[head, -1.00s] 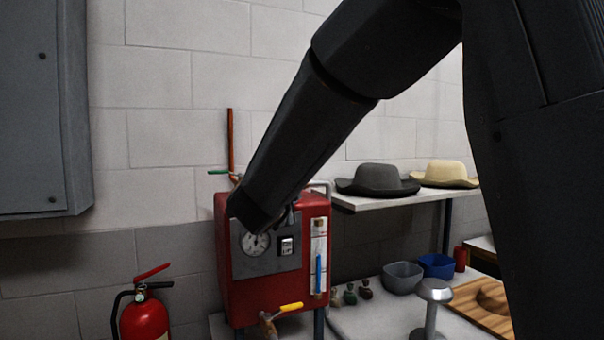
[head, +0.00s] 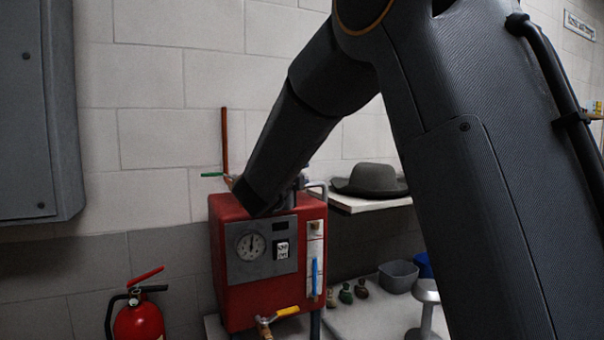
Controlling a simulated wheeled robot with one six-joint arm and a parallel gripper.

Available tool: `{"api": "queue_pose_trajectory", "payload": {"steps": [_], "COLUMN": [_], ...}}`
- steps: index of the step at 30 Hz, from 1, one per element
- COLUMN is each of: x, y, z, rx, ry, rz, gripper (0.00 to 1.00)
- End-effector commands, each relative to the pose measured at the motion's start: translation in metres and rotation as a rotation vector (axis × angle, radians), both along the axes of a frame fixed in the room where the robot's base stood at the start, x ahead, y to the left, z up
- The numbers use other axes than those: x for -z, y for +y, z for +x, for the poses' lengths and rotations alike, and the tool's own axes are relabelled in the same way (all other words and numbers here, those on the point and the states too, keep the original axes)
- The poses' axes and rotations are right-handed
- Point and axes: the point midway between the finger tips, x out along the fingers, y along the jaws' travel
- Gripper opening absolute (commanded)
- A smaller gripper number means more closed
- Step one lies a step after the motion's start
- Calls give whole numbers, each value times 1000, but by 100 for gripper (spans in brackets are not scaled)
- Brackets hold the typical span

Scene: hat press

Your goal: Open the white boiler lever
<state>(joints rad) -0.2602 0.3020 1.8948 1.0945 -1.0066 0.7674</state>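The boiler is a red box (head: 235,295) with a grey front panel holding a round gauge (head: 250,246) and a switch (head: 282,250). I cannot pick out a white lever on it. A green lever (head: 212,175) shows behind its top left, a yellow lever (head: 288,311) at its bottom, and a blue handle (head: 314,278) on the white strip at its right. A pale bent pipe (head: 318,186) rises at the top right. My forearm reaches down to the boiler's top and covers part of it. My gripper's fingers are hidden, so their state does not show.
A fire extinguisher (head: 138,318) stands at the lower left, below a grey cabinet (head: 35,110). Right of the boiler, a shelf (head: 370,203) holds a dark hat (head: 370,180). Below it, a bench (head: 365,315) carries a grey bowl (head: 398,276) and small bottles (head: 346,293).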

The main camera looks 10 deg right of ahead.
Motion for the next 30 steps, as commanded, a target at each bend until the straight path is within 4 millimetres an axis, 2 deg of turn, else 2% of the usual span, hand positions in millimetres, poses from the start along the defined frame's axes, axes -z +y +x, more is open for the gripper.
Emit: {"api": "queue_pose_trajectory", "payload": {"steps": [6,10,11,30], "x": [0,0,0,1], "y": [0,0,0,0], "z": [0,0,0,0], "rx": [0,0,0,0], "ry": [0,1,1,1], "rz": [0,1,1,0], "gripper": [25,3,0,0]}}
